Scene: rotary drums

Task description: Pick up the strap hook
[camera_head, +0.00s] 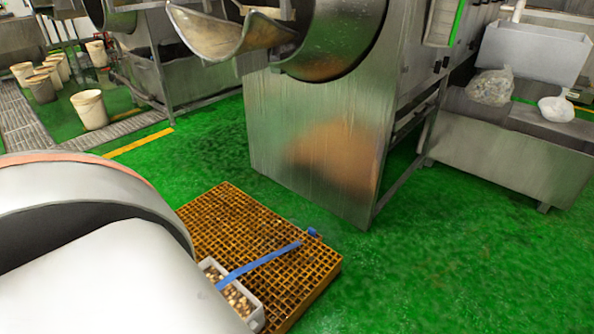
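A blue strap (258,264) runs slantwise over a yellow-orange grated platform (235,215) on the floor. Its lower left end lies over a light box (258,318) filled with small brownish pieces. At its upper right end, near the platform's right edge, is a small blue piece (312,232); it looks like the strap's hook end, but it is too small to make out its shape. Neither my left nor my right gripper is in view.
A large steel machine (315,150) with a drum mouth and chute (228,35) stands behind the platform. A steel trough (515,150) is at right. Pale buckets (90,110) stand at far left. Green floor (440,270) is clear at right. A large pale rounded form covers the lower left.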

